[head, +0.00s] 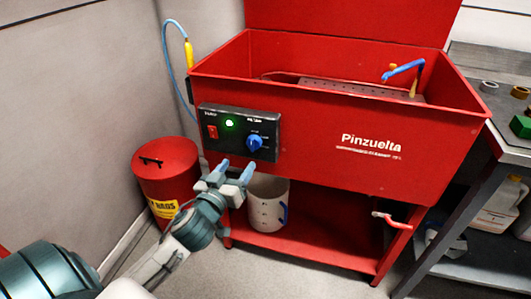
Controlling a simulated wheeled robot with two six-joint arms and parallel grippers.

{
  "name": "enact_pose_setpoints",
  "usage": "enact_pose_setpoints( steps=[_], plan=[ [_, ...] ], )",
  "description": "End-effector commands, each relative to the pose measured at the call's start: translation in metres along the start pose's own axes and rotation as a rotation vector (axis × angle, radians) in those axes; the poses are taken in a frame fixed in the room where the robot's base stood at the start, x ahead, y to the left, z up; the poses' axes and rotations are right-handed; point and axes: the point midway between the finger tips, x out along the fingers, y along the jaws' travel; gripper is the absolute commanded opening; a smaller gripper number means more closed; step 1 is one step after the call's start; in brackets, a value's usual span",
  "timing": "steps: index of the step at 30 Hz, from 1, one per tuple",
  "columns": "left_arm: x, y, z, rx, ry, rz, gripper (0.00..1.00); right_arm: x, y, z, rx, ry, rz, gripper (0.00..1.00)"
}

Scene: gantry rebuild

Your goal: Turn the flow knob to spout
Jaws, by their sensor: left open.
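The flow knob (254,143) is a blue dial on the dark control panel (240,120) at the front left of the red parts washer (340,130). The panel also has a lit green light and a red switch. The knob's markings are too small to read. A blue spout (404,68) stands over the basin at the right. My left gripper (236,168) is open and empty, just below and left of the knob, apart from it. My right gripper does not show.
A red bin (167,175) stands left of the washer. A white bucket (268,202) sits on the washer's lower shelf behind my gripper. A red-handled drain valve (392,219) sticks out at the lower right. A workbench (510,148) with small parts stands at the right.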

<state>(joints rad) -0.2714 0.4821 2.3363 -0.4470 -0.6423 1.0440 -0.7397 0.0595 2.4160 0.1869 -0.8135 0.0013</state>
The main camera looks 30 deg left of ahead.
Motion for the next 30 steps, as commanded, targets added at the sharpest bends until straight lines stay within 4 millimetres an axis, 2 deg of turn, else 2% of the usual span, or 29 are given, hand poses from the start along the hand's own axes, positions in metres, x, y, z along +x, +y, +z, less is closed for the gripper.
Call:
enact_pose_setpoints(
  steps=[9, 15, 20, 27, 30],
  plan=[
    [0.058, 0.000, -0.001, -0.001, 0.001, -0.001, 0.60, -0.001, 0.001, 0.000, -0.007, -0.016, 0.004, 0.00],
    [0.083, 0.000, 0.000, 0.000, -0.001, -0.001, 0.60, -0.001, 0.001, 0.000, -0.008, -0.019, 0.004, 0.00],
    [0.090, 0.000, 0.001, 0.002, -0.002, 0.000, 0.60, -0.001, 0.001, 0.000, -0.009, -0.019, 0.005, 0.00],
    [0.091, 0.000, 0.001, 0.002, -0.002, 0.000, 0.60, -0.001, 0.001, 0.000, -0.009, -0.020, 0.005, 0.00],
    [0.090, 0.000, 0.001, 0.002, -0.002, 0.000, 0.42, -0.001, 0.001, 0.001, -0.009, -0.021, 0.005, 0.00]
  ],
)
